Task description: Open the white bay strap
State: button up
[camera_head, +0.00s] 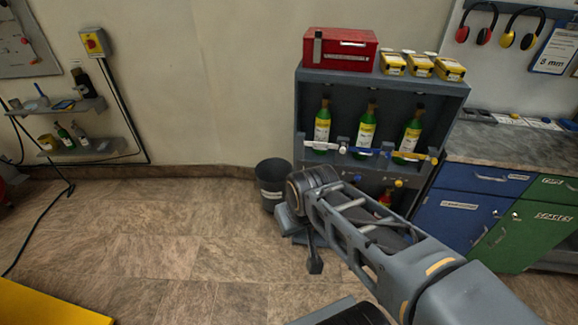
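A dark grey rack (466,92) stands against the wall with green bottles in three upper bays. A white strap (321,145) runs across the front of the left bay, in front of its bottle (322,126). It appears to span the bay; its fastening is too small to make out. A blue strap (368,152) crosses the middle bay and a yellow-ended strap (412,156) the right bay. My gripper (315,264) hangs low at the end of my folded arm, in front of the rack and below the straps, apart from them. Its fingers are not clear.
A dark bin (271,185) stands left of the rack. A red box (340,50) and yellow cases (420,66) sit on top. Blue (468,214) and green (545,222) cabinets adjoin at right. My arm hides the lower rack. The floor (150,245) at left is open.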

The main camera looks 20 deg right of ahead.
aim_at(308, 143)
jog(key=u, duration=0.45)
jog(key=k, duration=0.7)
jog(key=u, duration=0.7)
jog(key=i, duration=1.15)
jog(key=z, duration=1.05)
jog(key=i, duration=0.85)
jog(key=z, duration=1.3)
jog(key=i, duration=0.2)
jog(key=z, duration=0.1)
